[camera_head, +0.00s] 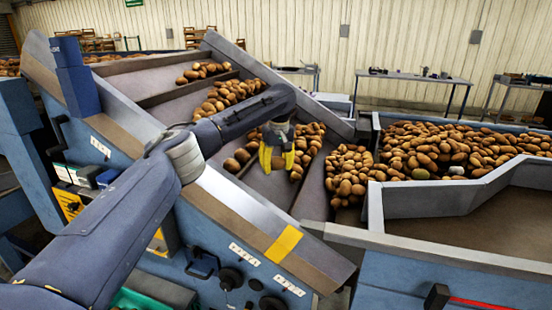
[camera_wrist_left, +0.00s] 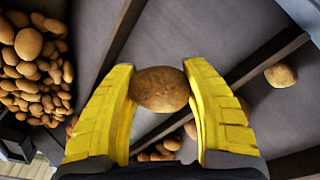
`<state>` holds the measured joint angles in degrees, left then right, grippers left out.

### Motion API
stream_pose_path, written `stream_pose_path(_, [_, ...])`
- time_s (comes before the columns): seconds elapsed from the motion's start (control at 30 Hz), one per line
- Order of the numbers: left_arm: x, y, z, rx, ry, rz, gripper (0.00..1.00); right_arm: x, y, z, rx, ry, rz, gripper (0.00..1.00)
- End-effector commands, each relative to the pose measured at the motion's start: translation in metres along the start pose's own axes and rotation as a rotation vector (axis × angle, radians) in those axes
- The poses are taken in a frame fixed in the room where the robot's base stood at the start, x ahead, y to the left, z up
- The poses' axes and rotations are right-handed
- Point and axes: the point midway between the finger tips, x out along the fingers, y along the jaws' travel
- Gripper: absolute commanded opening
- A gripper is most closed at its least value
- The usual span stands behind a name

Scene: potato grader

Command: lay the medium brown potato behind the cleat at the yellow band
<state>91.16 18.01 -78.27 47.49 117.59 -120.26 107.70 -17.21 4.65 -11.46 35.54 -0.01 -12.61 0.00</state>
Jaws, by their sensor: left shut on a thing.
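The brown potato (camera_wrist_left: 160,89) is gripped between the yellow fingers of my left gripper (camera_wrist_left: 162,95) in the left wrist view, above the grey conveyor surface. The yellow band (camera_head: 284,244) is painted on the conveyor's near side rail, lower and close to the gripper. Dark cleats cross the belt; one cleat (camera_wrist_left: 262,66) shows right of the held potato in the wrist view. My right gripper is not in view.
Potatoes lie in rows between the cleats, with a lone potato (camera_wrist_left: 281,75) at right in the wrist view. A large bin of potatoes (camera_head: 385,205) stands at the lower end of the belt. Bare belt shows near the side rail.

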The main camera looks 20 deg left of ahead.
Motion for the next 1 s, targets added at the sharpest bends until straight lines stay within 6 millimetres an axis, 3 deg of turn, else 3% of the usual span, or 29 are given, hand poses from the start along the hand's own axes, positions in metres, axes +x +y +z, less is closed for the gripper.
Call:
stream_pose_path(0.7, [0.071,0.014,0.014,0.018,-0.001,0.002,0.17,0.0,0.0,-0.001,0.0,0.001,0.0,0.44])
stream_pose_path(1.0, [0.092,0.015,0.017,0.019,0.001,0.002,0.16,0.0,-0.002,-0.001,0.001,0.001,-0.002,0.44])
